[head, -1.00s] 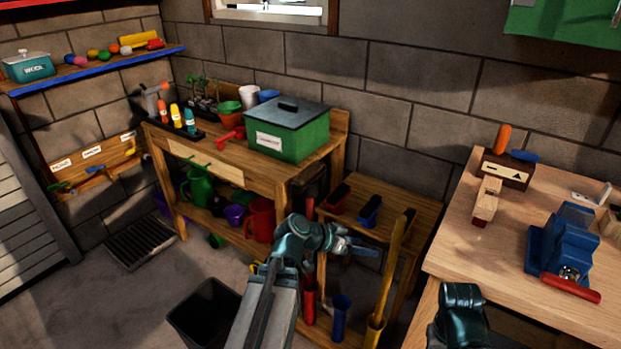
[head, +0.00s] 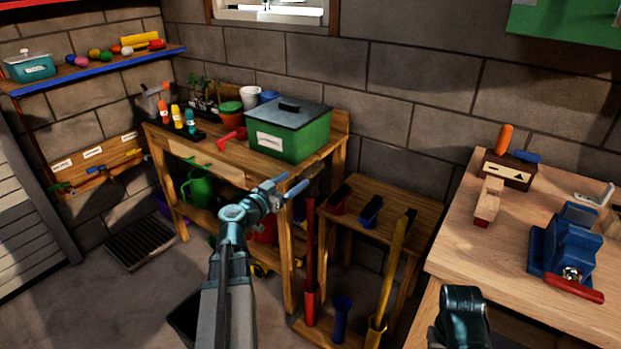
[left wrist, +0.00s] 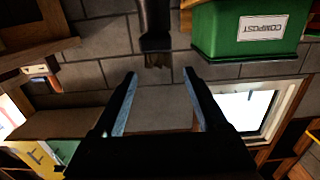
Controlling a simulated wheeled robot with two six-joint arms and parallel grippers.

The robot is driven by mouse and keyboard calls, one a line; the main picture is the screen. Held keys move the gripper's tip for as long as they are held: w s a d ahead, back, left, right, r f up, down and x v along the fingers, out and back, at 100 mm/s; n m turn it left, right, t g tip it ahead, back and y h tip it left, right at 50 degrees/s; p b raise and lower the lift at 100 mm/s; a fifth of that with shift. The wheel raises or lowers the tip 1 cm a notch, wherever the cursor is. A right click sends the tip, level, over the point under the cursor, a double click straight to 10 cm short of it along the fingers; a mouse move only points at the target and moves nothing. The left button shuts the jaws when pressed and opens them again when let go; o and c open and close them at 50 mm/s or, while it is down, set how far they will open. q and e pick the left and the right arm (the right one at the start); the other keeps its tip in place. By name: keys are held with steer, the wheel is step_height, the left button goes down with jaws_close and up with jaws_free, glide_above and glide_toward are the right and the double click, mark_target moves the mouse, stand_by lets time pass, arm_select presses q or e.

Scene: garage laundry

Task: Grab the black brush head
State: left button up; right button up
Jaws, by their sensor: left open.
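My left gripper (head: 293,184) is raised in front of the bench's right end, its jaws open and empty. In the left wrist view, which is upside down, its two fingers (left wrist: 158,78) frame a dark upright piece with a brownish bristly end (left wrist: 156,60); this looks like the black brush head, just beyond the fingertips and not touched. In the head view, dark pieces with black tops also sit on the low wooden stand: one on a red base (head: 340,193) and one on a blue base (head: 371,206). Which is the brush head is hard to tell there.
Upright red (head: 310,245) and yellow (head: 392,275) poles stand at the low stand. A workbench (head: 540,220) with a blue vise (head: 568,245) is at right.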

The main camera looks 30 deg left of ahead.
mark_target(310, 169)
arm_select(q)
steer(key=shift+w+d+f, duration=0.1)
steer(key=shift+w, duration=0.95)
steer(key=shift+w+d, duration=0.1)
steer(key=shift+w, duration=0.95)
steer(key=w, duration=0.3)
steer(key=w+b, duration=0.1)
steer(key=w, duration=0.1)
steer(key=shift+w+d+f, duration=0.1)
steer(key=shift+d+f, duration=0.15)
steer(key=shift+f, duration=0.15)
jaws_close()
